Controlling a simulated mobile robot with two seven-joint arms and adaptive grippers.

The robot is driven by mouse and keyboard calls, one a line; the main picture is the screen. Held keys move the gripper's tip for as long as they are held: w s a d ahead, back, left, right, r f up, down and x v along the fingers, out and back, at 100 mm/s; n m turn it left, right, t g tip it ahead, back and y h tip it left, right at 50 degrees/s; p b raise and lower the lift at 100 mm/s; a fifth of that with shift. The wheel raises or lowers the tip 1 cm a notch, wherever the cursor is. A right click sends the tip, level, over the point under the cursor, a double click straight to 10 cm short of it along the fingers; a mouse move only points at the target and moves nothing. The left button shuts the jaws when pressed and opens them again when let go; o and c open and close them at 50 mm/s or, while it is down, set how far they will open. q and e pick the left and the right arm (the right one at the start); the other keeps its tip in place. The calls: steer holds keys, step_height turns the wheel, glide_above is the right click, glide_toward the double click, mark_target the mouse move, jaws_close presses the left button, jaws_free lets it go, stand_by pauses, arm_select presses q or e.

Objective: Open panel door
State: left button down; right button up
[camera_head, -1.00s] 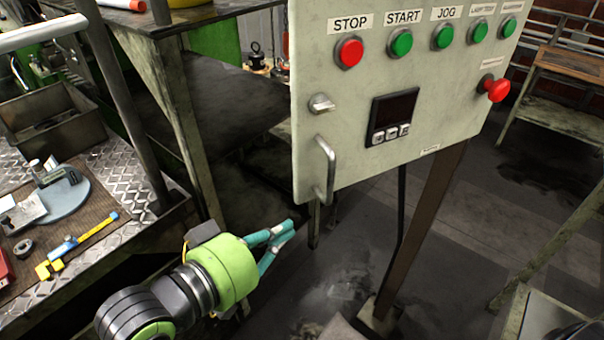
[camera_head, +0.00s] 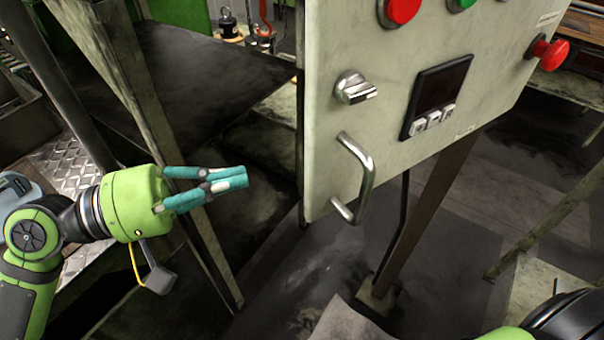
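The panel door (camera_head: 325,115) is the pale, scuffed front of a control box at the upper right, and it looks closed. It has a metal handle (camera_head: 368,178) low on its left side and a silver knob (camera_head: 354,88) above the handle. My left gripper (camera_head: 240,178) is to the left of the handle, apart from it, pointing right. Its teal fingers are together and nothing shows between them. Part of my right arm (camera_head: 560,322) shows at the bottom right corner; its gripper is out of view.
A brown post (camera_head: 430,215) stands below the box. A dark-shelved metal rack (camera_head: 200,70) is at left, behind my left arm.

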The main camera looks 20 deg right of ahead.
mark_target(305, 188)
arm_select(q)
steer(key=s+d+p, duration=0.3)
steer(key=d+p, duration=0.2)
steer(key=d, duration=0.3)
steer(key=shift+s+d, duration=0.15)
steer(key=shift+s, duration=0.2)
steer(key=shift+w, duration=0.1)
steer(key=shift+d, duration=0.15)
